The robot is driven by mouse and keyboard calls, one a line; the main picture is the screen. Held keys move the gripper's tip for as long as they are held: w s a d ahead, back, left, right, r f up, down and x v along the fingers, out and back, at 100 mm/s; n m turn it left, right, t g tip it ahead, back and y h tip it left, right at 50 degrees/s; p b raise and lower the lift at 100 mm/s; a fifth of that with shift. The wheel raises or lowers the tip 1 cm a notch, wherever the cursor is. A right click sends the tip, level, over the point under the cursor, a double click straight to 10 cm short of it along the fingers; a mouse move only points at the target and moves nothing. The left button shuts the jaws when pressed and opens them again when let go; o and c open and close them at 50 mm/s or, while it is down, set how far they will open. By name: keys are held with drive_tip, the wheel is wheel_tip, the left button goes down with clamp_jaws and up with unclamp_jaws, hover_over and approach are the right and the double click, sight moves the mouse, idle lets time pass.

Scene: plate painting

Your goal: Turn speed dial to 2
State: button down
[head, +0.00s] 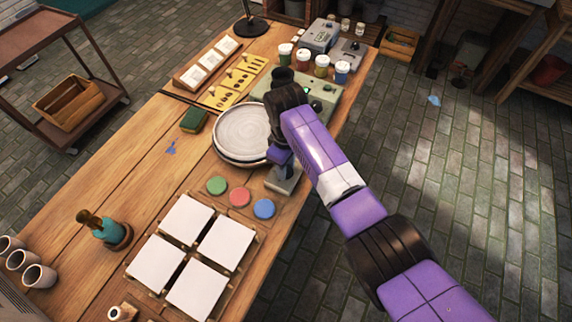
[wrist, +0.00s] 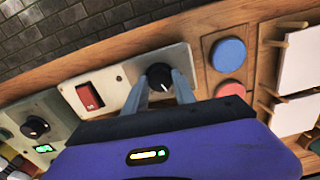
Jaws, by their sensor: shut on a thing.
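A round black dial (wrist: 159,76) sits on a pale control plate (wrist: 128,74) in the wrist view. My gripper (wrist: 158,84) has one grey finger on each side of this dial and is shut on it. No numbers can be read around the dial, and its exact setting is unclear. In the head view the pale plate (head: 283,185) shows at the table's right edge, beside the round wheel (head: 240,134). My arm comes from the lower right and its end covers the dial there.
A red rocker switch (wrist: 90,96) and another black dial (wrist: 36,126) with a green display lie left in the wrist view. Paint jars (head: 303,62), coloured discs (head: 239,197), white tiles (head: 185,220) and a green sponge (head: 194,120) occupy the table.

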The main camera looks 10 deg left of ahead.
drive_tip(key=c, duration=1)
unclamp_jaws()
drive_tip(key=shift+r, duration=3.95)
